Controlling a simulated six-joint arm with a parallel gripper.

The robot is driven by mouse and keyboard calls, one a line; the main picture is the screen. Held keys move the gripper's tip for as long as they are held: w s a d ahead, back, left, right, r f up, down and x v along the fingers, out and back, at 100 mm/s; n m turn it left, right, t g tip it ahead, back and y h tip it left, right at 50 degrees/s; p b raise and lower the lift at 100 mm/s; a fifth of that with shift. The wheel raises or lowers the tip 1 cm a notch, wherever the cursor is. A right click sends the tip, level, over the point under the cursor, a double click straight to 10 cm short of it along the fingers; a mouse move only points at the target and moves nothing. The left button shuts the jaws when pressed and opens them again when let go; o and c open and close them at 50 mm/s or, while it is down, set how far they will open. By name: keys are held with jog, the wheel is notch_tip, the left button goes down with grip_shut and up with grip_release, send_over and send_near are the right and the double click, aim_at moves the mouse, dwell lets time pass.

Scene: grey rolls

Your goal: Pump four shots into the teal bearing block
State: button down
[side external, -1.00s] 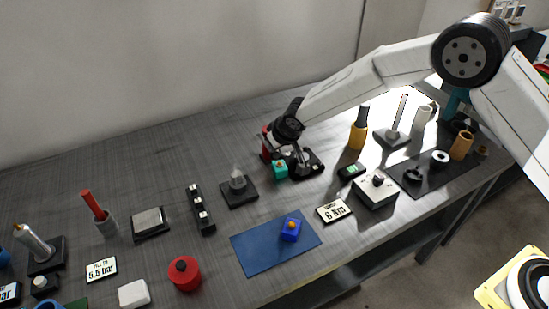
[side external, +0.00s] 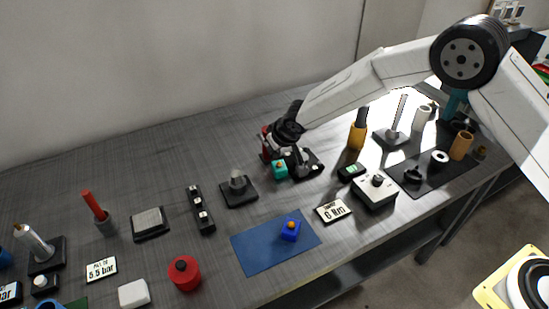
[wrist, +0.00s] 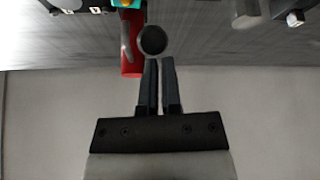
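The teal bearing block (side external: 280,170) with a small orange fitting on top sits on the bench below my gripper. Its edge shows at the top of the wrist view (wrist: 117,3). A red cylinder-bodied tool (wrist: 132,60), likely the grease pump, stands beside the block, largely hidden behind my wrist in the side view. A dark round knob or lever end (wrist: 153,40) lies just ahead of my fingertips. My gripper (wrist: 158,62) has its two black fingers close together with a thin gap, nothing visible between them. Contact with the knob cannot be told.
A blue block (side external: 290,230) sits on a blue mat (side external: 258,248). A black stand (side external: 239,190) and a red can (side external: 184,273) are left.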

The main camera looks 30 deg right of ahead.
jog(key=shift+s+f, duration=0.15)
jog(key=shift+f, duration=0.2)
jog(key=r, duration=0.4)
jog(key=shift+w+a+r, duration=0.1)
jog(key=shift+w+a, duration=0.2)
jog(key=shift+a, duration=0.05)
jog(key=s, duration=0.9)
jog(key=shift+d, duration=0.3)
jog(key=s+d+r+m+g, duration=0.1)
jog(key=s+d+r+g, duration=0.1)
jog(key=s+d, duration=0.7)
jog(key=s+d+r+m+g, duration=0.1)
jog(key=s+d+r, duration=0.2)
jog(key=s+d, duration=0.6)
jog(key=s, duration=0.4)
jog(key=shift+s+d+g+h, duration=0.15)
jog(key=shift+d+g+h, duration=0.15)
jog(key=shift+g+h, duration=0.1)
